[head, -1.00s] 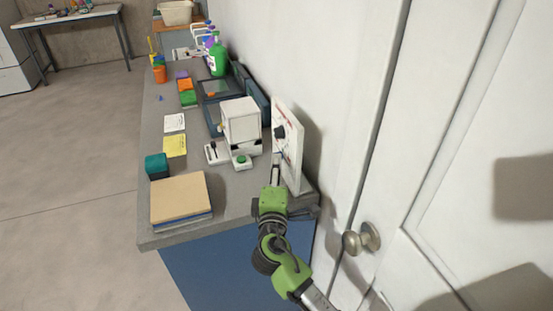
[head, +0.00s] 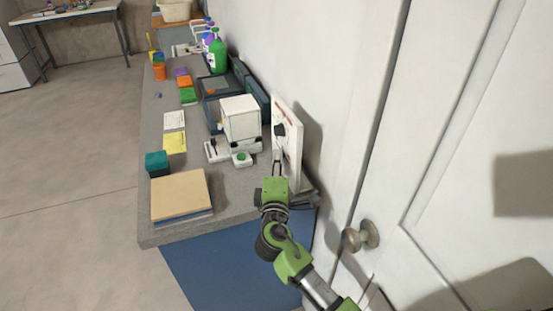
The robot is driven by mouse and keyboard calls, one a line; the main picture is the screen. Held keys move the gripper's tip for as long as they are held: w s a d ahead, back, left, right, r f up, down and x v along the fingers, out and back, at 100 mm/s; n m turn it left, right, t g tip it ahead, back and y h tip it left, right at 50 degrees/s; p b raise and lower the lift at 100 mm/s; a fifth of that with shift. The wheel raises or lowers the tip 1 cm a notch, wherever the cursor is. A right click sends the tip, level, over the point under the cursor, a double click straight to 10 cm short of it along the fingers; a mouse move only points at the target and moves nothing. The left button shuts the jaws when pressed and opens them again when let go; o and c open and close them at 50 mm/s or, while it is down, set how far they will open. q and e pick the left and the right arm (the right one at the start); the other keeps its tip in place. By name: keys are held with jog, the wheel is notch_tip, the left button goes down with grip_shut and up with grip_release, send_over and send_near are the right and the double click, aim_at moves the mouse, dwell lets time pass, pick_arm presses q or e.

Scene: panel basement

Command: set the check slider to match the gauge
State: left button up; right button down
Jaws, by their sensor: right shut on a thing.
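A white upright panel (head: 293,150) stands at the right edge of the bench, seen nearly edge-on. Its face has red marks and a dark knob (head: 280,129). The gauge reading and the slider's scale cannot be made out from here. My right gripper (head: 277,157) is at the panel's face, below the dark knob, shut on a small part there that looks like the check slider; the fingers largely hide it. My left gripper is not in view.
A white box-shaped device (head: 240,119) with a green button (head: 241,157) stands left of the panel. A tan book stack (head: 180,196), a teal box (head: 156,163) and a green bottle (head: 217,55) are on the bench (head: 232,193). A door knob (head: 362,236) is at right.

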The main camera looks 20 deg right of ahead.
aim_at(284, 157)
jog(key=s, duration=0.4)
jog(key=shift+w+f, duration=0.1)
jog(key=shift+f, duration=0.05)
jog(key=c, duration=2)
grip_release()
jog(key=shift+c, duration=0.2)
jog(key=shift+s, duration=0.2)
jog(key=shift+s+a, duration=0.1)
jog(key=shift+s, duration=0.2)
jog(key=v, duration=1.1)
jog(key=shift+s, duration=0.2)
